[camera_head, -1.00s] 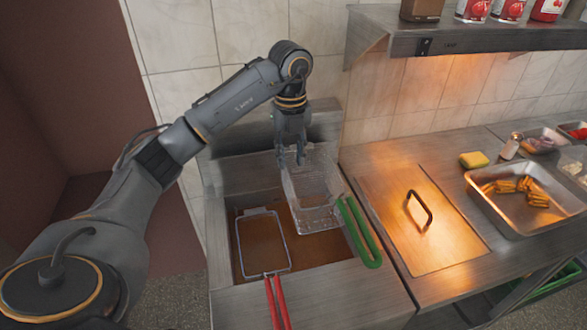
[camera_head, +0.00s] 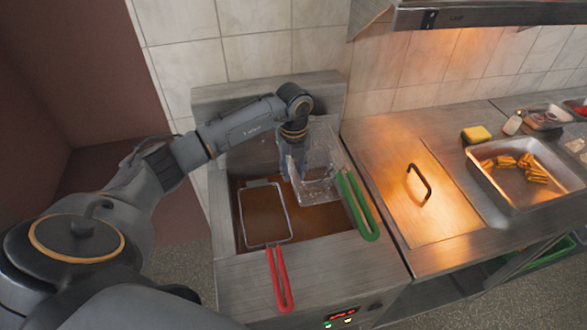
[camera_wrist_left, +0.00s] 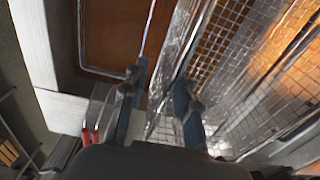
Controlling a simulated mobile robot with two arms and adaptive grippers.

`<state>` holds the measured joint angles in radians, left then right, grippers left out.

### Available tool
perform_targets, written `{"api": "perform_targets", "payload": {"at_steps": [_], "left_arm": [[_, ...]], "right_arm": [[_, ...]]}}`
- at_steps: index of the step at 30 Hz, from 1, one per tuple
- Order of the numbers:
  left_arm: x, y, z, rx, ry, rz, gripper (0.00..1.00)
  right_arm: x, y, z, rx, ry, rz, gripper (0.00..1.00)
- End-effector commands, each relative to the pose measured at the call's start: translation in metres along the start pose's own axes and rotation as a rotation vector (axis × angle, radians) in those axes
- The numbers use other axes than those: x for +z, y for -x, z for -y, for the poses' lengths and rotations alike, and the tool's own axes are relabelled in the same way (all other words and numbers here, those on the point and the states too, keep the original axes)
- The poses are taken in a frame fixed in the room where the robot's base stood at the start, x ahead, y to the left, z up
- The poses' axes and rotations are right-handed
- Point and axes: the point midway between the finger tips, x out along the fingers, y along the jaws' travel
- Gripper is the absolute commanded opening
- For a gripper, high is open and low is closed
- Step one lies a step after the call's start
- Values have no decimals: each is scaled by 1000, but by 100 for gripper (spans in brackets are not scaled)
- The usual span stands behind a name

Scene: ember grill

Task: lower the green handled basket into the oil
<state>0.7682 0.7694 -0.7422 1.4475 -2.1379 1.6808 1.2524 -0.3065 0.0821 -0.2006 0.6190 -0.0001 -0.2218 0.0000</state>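The green handled basket (camera_head: 320,172) is a wire mesh basket in the right part of the fryer, above the brown oil (camera_head: 318,215). Its green handle (camera_head: 358,206) reaches forward over the front right rim. My left gripper (camera_head: 290,172) points down at the basket's left side. In the left wrist view its two fingers (camera_wrist_left: 160,100) are apart, with the edge of the basket's mesh (camera_wrist_left: 225,45) between and beside them. I cannot tell whether they touch it. My right gripper is not in view.
A second basket (camera_head: 266,214) with a red handle (camera_head: 279,280) sits in the left part of the fryer, close to my gripper. A lid with a dark handle (camera_head: 419,182) and a steel tray of food (camera_head: 489,187) are on the counter to the right.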

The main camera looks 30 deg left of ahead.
Motion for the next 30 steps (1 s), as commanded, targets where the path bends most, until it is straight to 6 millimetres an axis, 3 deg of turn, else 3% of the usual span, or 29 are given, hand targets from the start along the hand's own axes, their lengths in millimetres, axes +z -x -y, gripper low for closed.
{"api": "perform_targets", "payload": {"at_steps": [13,18,23,28,30], "left_arm": [[0,-12,0,0,0,0,29],[0,-12,0,0,0,0,0],[0,-12,0,0,0,0,0],[0,-12,0,0,0,0,31],[0,-12,0,0,0,1,32]], "right_arm": [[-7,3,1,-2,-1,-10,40],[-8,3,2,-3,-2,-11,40],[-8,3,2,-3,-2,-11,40],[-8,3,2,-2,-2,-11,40],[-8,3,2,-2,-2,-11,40]]}}
